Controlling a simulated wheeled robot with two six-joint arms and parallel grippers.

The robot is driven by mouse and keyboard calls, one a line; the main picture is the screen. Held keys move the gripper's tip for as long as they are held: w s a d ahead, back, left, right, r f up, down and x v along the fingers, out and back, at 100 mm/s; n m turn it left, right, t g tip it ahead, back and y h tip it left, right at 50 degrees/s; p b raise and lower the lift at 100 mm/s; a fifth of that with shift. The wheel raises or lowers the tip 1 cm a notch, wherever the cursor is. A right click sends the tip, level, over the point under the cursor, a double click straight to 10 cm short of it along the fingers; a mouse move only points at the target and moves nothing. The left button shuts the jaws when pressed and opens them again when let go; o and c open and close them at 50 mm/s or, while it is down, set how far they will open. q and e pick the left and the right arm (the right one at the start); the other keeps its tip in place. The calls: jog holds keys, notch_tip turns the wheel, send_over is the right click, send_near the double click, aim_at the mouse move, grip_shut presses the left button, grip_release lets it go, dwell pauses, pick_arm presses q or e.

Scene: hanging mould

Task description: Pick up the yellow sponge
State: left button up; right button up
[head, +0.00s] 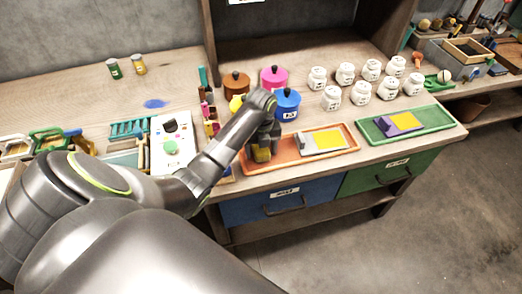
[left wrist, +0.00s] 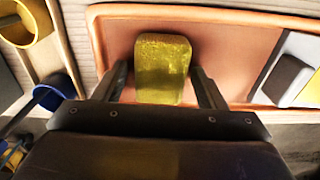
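The yellow sponge (left wrist: 163,68) lies on the left part of the orange tray (left wrist: 222,30) in the left wrist view. In the head view the sponge (head: 262,155) shows only in part, under my left gripper (head: 262,150). My left gripper (left wrist: 160,85) is open, with one finger on each side of the sponge. A narrow gap shows beside the sponge, so the fingers do not appear closed on it. My right gripper is in neither view.
On the orange tray, right of the sponge, lies a white and yellow piece (head: 324,141). A green tray (head: 440,118) stands further right. Blue (head: 287,104), pink (head: 274,78) and brown pots stand behind the gripper. Several white jars (head: 362,92) stand behind the trays.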

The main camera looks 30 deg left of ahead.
pick_arm(q)
jog(key=c, duration=0.9)
jog(key=shift+o, duration=0.2)
notch_tip(320, 180, up, 5)
jog(key=shift+w+f, duration=0.1)
notch_tip(320, 180, up, 4)
jog(key=p, duration=0.3)
jog(key=shift+r+p, duration=0.65)
jog(key=shift+r, duration=0.05)
